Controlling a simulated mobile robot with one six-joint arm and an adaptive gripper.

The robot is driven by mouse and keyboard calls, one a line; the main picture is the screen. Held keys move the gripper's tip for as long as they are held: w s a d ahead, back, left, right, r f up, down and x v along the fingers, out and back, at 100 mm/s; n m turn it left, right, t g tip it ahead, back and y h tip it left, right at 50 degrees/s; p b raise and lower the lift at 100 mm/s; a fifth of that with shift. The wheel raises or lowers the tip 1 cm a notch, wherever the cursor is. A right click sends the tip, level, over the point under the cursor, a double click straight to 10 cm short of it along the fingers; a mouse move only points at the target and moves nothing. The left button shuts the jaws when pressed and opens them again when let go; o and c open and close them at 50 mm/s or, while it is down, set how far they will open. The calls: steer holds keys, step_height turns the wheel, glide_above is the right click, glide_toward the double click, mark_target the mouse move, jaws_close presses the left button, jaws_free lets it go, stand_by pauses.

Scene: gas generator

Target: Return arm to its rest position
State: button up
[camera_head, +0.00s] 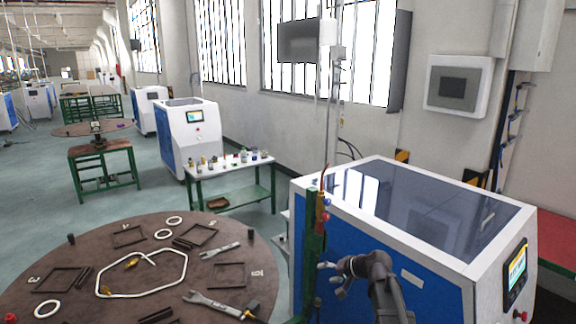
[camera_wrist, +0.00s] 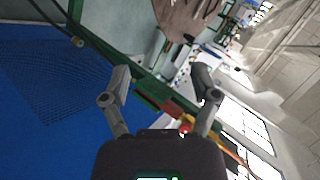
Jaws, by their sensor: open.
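My gripper (camera_head: 330,279) is in front of the white and blue gas generator (camera_head: 300,245), low at its left front corner in the head view. The view there is tilted, with the generator's blue panel (camera_wrist: 45,90) on the left and the green frame behind the fingers. My arm is bent at the bottom of the head view, and its lower part is cut off.
A round brown table (camera_head: 215,290) at the lower left holds wrenches (camera_head: 215,303), white rings, square frames and a bent white tube (camera_head: 140,294). A small green-legged table (camera_head: 232,172) with bottles stands behind. A control screen (camera_head: 515,266) is on the generator's right.

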steer(key=s+d+f+n+g+h, duration=0.1)
steer(key=s+f+g+h, duration=0.1)
steer(key=s, duration=0.5)
steer(key=s+d+f+n+g+h+b, duration=0.1)
steer(key=s+d+f+g+h, duration=0.1)
steer(key=s+f+h, duration=0.2)
steer(key=s+d+f+n+g+h, duration=0.1)
steer(key=s+f+g+h, duration=0.1)
steer(key=s, duration=0.8)
steer(key=shift+s+d+f+n+h, duration=0.15)
steer(key=shift+d+f+n+h, duration=0.2)
steer(key=shift+f, duration=0.3)
steer(key=shift+a, duration=0.15)
steer(key=c, duration=0.3)
